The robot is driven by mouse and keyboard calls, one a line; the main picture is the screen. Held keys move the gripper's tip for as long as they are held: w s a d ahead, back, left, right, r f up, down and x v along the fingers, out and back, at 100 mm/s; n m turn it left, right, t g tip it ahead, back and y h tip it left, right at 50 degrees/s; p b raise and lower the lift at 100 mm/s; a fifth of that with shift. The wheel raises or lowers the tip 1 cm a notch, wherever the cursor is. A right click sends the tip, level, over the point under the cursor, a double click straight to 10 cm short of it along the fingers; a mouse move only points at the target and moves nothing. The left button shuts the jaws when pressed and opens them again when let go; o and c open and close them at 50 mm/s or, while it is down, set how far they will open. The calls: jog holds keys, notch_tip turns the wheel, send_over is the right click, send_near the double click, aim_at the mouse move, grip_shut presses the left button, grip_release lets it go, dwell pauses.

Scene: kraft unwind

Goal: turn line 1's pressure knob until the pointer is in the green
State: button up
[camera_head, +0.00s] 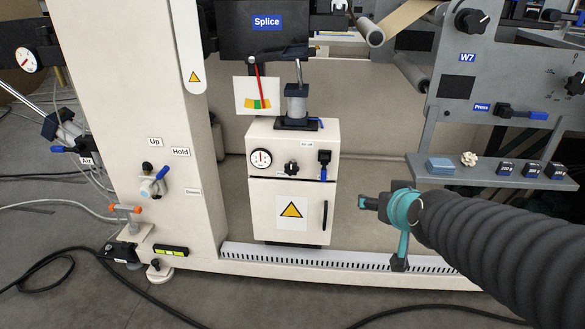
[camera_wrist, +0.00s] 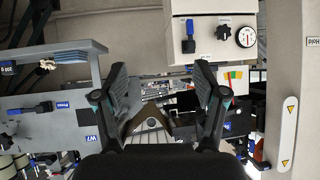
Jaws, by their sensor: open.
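A white cabinet (camera_head: 264,192) under the Splice panel carries a round gauge (camera_head: 260,159), a small black knob (camera_head: 291,168) and a black-and-blue lever (camera_head: 324,163). Whether this is line 1's knob cannot be read. The gauge has a red mark; no green band is discernible. Above it, a card (camera_head: 244,91) has a yellow, green and orange scale; a red pointer (camera_head: 260,88) ends around the green's right side. My gripper (camera_head: 370,203) is open and empty, right of and apart from the cabinet. In the wrist view (camera_wrist: 161,82), the knob (camera_wrist: 223,32) lies beyond the fingers, upper right.
A grey shelf (camera_head: 490,174) with a blue stack and small black blocks stands right of the cabinet. Above it are a Press lever (camera_head: 520,112) and the W7 panel's knob (camera_head: 471,20). A white column (camera_head: 135,100) stands left. Space before the cabinet is clear.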

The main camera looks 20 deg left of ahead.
jog(key=w+a+f+n+t+y, duration=0.1)
jog(key=w+a+f+t, duration=0.1)
jog(key=w+a, duration=0.35)
jog(key=w+a+f+t, duration=0.1)
jog(key=w+a+f, duration=0.1)
jog(key=a, duration=0.6)
jog(key=t+b, duration=0.1)
jog(key=t, duration=0.3)
send_near(291, 170)
jog(key=shift+n+h, duration=0.3)
jog(key=shift+n, duration=0.1)
jog(key=x, duration=1.1)
jog(key=shift+w+a+p, duration=0.2)
jog(key=shift+w+p, duration=0.1)
jog(key=shift+p, duration=0.1)
jog(key=c, duration=1.2)
